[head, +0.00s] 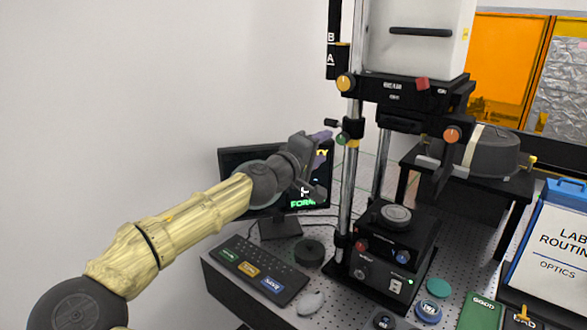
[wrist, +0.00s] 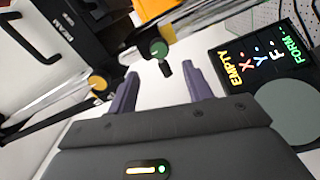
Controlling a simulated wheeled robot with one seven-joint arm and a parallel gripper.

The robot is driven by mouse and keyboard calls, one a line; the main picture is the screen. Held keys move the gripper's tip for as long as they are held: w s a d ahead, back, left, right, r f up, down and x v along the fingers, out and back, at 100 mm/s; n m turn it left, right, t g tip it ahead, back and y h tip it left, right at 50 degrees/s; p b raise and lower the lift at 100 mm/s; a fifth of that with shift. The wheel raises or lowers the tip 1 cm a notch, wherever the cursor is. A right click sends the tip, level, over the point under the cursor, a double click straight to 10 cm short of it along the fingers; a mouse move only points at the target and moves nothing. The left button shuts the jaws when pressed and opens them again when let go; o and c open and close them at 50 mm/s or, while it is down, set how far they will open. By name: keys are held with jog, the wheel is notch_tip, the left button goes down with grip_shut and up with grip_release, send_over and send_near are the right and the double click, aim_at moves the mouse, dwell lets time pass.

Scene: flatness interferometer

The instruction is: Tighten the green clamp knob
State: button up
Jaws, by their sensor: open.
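The green clamp knob (head: 341,139) sits on a black clamp (head: 353,131) around the left metal post in the head view. In the wrist view the green knob (wrist: 159,49) is at the upper middle, with a short black piece below it. My gripper (head: 324,150) is left of the post near the knob's height. In the wrist view its two purple fingers (wrist: 159,82) are apart with nothing between them. The knob appears beyond the fingertips, roughly between them, and I see no contact. The distance to it is hard to tell.
A monitor (head: 235,166) stands behind my gripper, with a keyboard (head: 262,269) in front. A yellow knob (head: 346,83) is higher on the post, an orange knob (head: 452,134) to the right. The interferometer base (head: 380,262) stands on the perforated table. Free space lies at left.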

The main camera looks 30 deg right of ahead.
jog(key=b+v, duration=0.2)
jog(key=v, duration=0.7)
jog(key=shift+s+a, duration=0.15)
jog(key=shift+a, duration=0.2)
jog(key=s+d+f+m+g+y, duration=0.1)
jog(key=d+f+g+y, duration=0.2)
jog(key=f, duration=0.8)
jog(key=s+d+f+m+g+y, duration=0.1)
jog(key=d+f+y, duration=0.3)
jog(key=f, duration=0.7)
jog(key=s+a+f+g+y, duration=0.1)
jog(key=s+a+f+y, duration=0.1)
jog(key=f, duration=0.3)
jog(key=s+a+f+g+y, duration=0.1)
jog(key=s+a+f, duration=0.1)
jog(key=f, duration=0.4)
jog(key=s+a+y, duration=0.3)
jog(key=a, duration=0.6)
jog(key=s+a+r+t+y, duration=0.1)
jog(key=s+a+y, duration=0.2)
jog(key=a, duration=0.5)
jog(key=shift+s+a+r+t+y, duration=0.15)
jog(key=shift+s+a+t+y, duration=0.2)
jog(key=shift+s, duration=0.45)
